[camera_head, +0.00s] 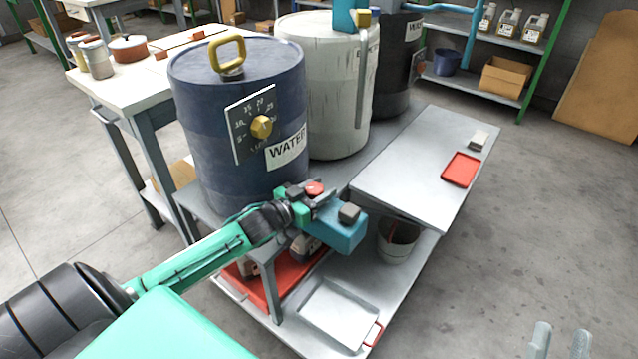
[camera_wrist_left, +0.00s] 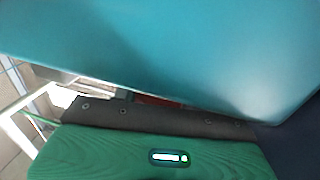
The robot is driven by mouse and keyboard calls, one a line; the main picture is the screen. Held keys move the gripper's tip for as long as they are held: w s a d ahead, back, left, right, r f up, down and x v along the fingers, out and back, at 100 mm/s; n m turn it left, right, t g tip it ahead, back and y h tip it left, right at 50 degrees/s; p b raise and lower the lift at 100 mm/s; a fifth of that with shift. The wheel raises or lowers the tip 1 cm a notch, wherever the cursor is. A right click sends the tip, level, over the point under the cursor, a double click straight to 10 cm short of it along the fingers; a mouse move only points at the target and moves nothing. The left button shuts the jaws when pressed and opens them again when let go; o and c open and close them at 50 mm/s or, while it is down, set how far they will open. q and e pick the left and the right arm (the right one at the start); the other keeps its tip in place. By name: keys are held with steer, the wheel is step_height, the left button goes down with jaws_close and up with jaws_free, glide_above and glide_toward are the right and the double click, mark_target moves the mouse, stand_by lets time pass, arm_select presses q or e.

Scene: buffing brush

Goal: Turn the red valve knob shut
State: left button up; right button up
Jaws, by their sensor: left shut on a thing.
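The red valve knob (camera_head: 314,188) shows as a small red patch low in front of the blue water drum (camera_head: 225,185). My left gripper (camera_head: 322,203) is right at it and shut on it; the hand and wrist hide the contact and most of the valve. In the left wrist view a large teal surface (camera_wrist_left: 180,50) and a green part (camera_wrist_left: 150,155) fill most of the picture, and the knob cannot be made out clearly. My right gripper (camera_head: 560,342) shows only its two grey fingertips at the bottom right, apart and empty.
The drum carries a dial plate with a yellow knob (camera_head: 261,127). A white drum (camera_head: 325,125) stands beside it. A grey bench top (camera_head: 410,165) holds a red tray (camera_head: 461,169). A bucket (camera_head: 398,243) and a metal tray (camera_head: 340,314) are below.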

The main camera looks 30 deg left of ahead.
arm_select(q)
steer(key=shift+r+m+g+h+p, duration=0.1)
steer(key=shift+m+g+h+p, duration=0.35)
steer(key=shift+m+h, duration=0.35)
steer(key=shift+d+m+h, duration=0.15)
steer(key=shift+m+h, duration=0.15)
steer(key=shift+h, duration=0.3)
arm_select(e)
step_height(320, 180, down, 7)
steer(key=w+a+g, duration=0.1)
steer(key=a+g, duration=0.1)
steer(key=g, duration=0.3)
steer(key=shift+a, duration=0.2)
arm_select(q)
steer(key=o, duration=1)
steer(key=shift+c, duration=0.2)
